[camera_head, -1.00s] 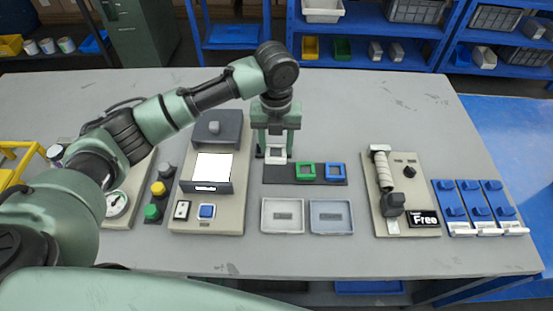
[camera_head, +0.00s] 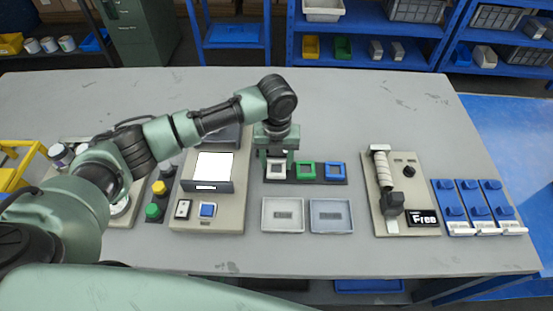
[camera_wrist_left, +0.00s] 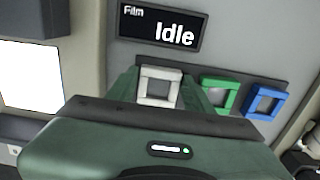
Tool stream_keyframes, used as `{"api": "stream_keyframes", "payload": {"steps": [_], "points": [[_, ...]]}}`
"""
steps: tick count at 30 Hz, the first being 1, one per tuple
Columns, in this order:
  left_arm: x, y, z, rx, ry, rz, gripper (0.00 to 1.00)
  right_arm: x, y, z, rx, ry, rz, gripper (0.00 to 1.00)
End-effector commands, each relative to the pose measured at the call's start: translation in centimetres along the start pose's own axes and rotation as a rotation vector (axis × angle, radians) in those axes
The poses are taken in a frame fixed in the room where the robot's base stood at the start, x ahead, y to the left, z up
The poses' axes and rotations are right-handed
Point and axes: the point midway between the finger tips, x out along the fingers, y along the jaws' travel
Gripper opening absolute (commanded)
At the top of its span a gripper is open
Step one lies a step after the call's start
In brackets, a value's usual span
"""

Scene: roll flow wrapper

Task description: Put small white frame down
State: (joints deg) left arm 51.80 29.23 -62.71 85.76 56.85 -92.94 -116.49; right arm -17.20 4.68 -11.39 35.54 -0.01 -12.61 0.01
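The small white frame (camera_head: 276,169) is a square ring at the left end of a dark rack (camera_head: 320,181), level with the other frames. My left gripper (camera_head: 276,160) points down over it, with one finger on each side of it. In the left wrist view the white frame (camera_wrist_left: 160,87) sits between the green fingertips, which look closed against its sides. Whether its underside rests on the rack is hard to tell. A green frame (camera_head: 306,171) and a blue frame (camera_head: 335,170) stand to its right. My right gripper is out of view.
A white tray (camera_head: 282,229) and a grey-blue tray (camera_head: 331,230) lie in front of the rack. A machine with a white screen (camera_head: 213,166) is at left, a handled device (camera_head: 384,180) at right. The wrist view shows a "Film Idle" display (camera_wrist_left: 162,29).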

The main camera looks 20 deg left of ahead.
Motion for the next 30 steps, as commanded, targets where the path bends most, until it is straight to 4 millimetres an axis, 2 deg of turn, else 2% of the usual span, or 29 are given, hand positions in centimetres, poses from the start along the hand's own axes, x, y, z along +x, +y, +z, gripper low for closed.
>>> {"api": "stream_keyframes", "payload": {"steps": [10, 14, 17, 27, 30], "points": [[-0.1, 0.0, 0.0, 0.000, 0.000, 0.000, 0.68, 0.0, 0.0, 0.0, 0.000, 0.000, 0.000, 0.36], [-0.9, 0.0, 0.1, 0.001, -0.002, 0.000, 0.68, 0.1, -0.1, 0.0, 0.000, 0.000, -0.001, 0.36], [-2.3, -0.1, 0.1, 0.002, -0.004, -0.002, 0.68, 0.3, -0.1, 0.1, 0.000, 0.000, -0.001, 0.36], [-9.5, -0.1, 0.1, 0.000, -0.003, -0.001, 0.68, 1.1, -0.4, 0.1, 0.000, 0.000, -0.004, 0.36], [-10.9, -0.1, 0.1, 0.001, -0.002, -0.001, 0.68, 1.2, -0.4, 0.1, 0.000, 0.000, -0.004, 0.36]]}}
